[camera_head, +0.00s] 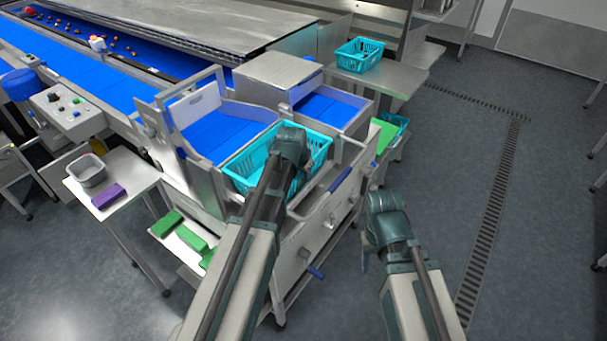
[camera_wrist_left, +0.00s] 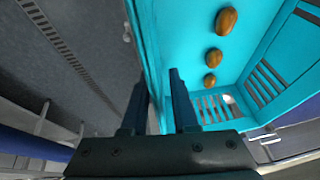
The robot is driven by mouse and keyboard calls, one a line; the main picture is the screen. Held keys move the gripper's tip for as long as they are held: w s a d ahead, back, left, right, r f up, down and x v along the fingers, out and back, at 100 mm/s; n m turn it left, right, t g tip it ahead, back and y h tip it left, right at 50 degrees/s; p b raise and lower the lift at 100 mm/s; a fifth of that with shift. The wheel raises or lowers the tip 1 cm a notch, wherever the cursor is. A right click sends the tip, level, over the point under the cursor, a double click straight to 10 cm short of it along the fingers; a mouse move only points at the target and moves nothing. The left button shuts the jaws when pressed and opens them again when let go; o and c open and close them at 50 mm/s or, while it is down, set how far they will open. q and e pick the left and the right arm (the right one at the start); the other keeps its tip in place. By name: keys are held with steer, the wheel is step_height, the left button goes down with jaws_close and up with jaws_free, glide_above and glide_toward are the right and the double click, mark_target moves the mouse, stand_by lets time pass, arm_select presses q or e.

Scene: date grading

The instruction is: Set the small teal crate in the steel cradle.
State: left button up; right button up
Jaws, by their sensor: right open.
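A small teal crate (camera_head: 240,172) is below the mouth of the left blue chute, at the steel frame (camera_head: 335,178) that looks like the cradle. I cannot tell whether it rests on the steel. Three brown dates (camera_wrist_left: 214,57) lie on the crate floor (camera_wrist_left: 185,45) in the left wrist view. My left gripper (camera_wrist_left: 158,78) is at the crate's side wall, one finger outside and one inside, and looks shut on it. My left arm hides part of the crate in the head view. My right gripper (camera_head: 366,258) is open and empty, to the right of the steel stand.
Another teal crate (camera_head: 345,62) stands on a steel table at the back. A further teal crate (camera_head: 403,122) is beside a green block right of the chutes. A side table (camera_head: 130,165) holds a grey tub (camera_head: 88,172) and purple block (camera_head: 108,196).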

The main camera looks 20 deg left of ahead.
stand_by(0.3)
arm_select(q)
steer(key=shift+r, duration=0.2)
steer(key=p+v, duration=1.2)
steer(key=s+d+g, duration=0.1)
steer(key=s+d, duration=0.2)
steer(key=s+d+f+g, duration=0.1)
steer(key=s+d, duration=0.2)
steer(key=s, duration=0.1)
steer(key=s+d, duration=0.3)
steer(key=shift+s+d+f+g+b, duration=0.3)
steer(key=shift+s+d+g+b, duration=0.05)
steer(key=shift+d+g, duration=0.05)
steer(key=s+d, duration=0.1)
steer(key=s, duration=0.2)
steer(key=s+d+g+y, duration=0.1)
steer(key=s, duration=0.1)
steer(key=s+d+g, duration=0.1)
steer(key=s+d, duration=0.1)
steer(key=s, duration=0.1)
steer(key=shift+s+f+y, duration=0.1)
steer(key=shift+s+y, duration=0.2)
steer(key=shift+s, duration=0.05)
step_height(320, 180, down, 5)
steer(key=b, duration=0.5)
steer(key=shift+f, duration=0.1)
